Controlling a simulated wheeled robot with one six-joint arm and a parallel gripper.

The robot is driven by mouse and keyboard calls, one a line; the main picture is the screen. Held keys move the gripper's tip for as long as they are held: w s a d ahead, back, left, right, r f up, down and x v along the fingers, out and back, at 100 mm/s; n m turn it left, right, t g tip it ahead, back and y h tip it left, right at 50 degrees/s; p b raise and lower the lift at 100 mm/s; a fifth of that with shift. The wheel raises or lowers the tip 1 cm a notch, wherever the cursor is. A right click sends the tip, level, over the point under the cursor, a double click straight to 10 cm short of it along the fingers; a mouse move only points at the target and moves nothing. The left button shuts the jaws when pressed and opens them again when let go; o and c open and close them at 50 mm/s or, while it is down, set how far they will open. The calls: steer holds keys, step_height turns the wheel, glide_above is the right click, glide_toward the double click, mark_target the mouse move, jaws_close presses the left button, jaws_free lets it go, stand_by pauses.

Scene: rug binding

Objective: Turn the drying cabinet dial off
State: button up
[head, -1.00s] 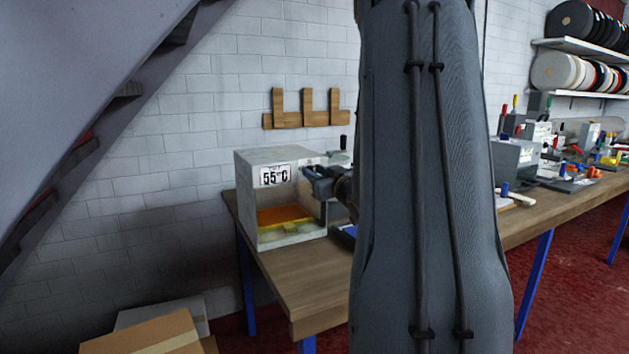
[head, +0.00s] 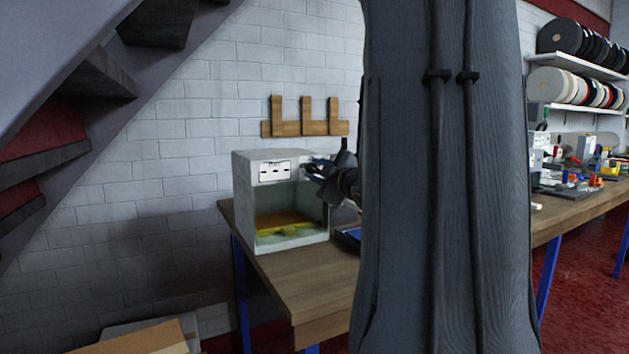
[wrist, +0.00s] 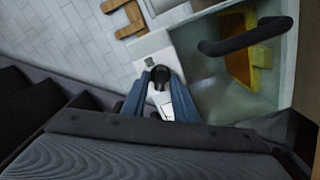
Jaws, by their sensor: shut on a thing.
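The drying cabinet (head: 244,205) is a pale box with a clear front at the left end of the workbench. Its display (head: 270,171) shows dashes. My gripper (head: 314,169) is at the upper right of the cabinet's front, and the arm partly hides that side. In the wrist view my gripper (wrist: 159,80) has its two blue-grey fingers closed around the small dark dial (wrist: 160,75). The dial's marks cannot be read. The cabinet's pale front panel (wrist: 152,44) shows behind it.
A yellow and orange thing (head: 280,222) lies inside the cabinet. A black curved bar (wrist: 245,37) crosses near the cabinet in the wrist view. The wooden workbench (head: 300,283) extends right with tools. A wooden rack (head: 305,128) hangs on the wall; stairs (head: 75,80) rise at left.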

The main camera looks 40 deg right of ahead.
steer(key=shift+f+n+b, duration=0.15)
steer(key=shift+n+b, duration=0.75)
steer(key=shift+n, duration=0.1)
steer(key=o, duration=0.7)
steer(key=v, duration=0.7)
steer(key=shift+s+a, duration=0.15)
steer(key=shift+s, duration=0.25)
